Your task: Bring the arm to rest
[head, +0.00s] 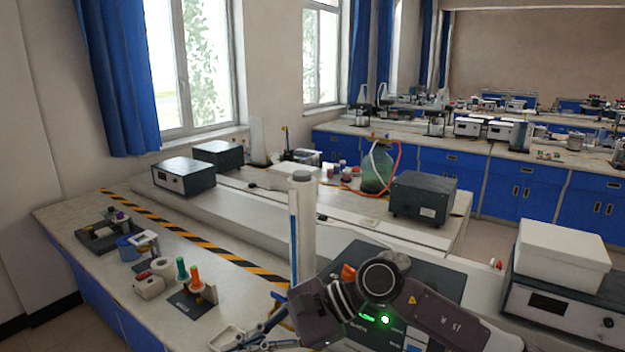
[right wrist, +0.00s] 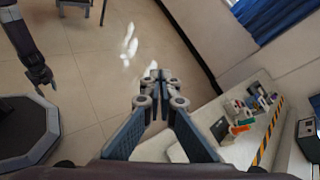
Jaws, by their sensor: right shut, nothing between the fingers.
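My right arm comes in from the lower right of the head view and folds in front of the near bench. My right gripper (head: 240,341) shows at the bottom edge of that view, partly cut off. In the right wrist view the right gripper (right wrist: 158,76) has its fingertips together with nothing between them, with tiled floor behind them. A dark arm of mine hangs at the upper left of the right wrist view. Its end, apparently my left gripper (right wrist: 44,82), is too small to read. No left gripper shows in the head view.
The near bench (head: 225,290) carries a white cylinder (head: 302,230), an orange-and-green item set (head: 193,282), a dark grey box (head: 423,197) and a green bottle (head: 377,170). A white box (head: 562,256) stands at the right. Tiled floor (right wrist: 95,60) beside the bench is open.

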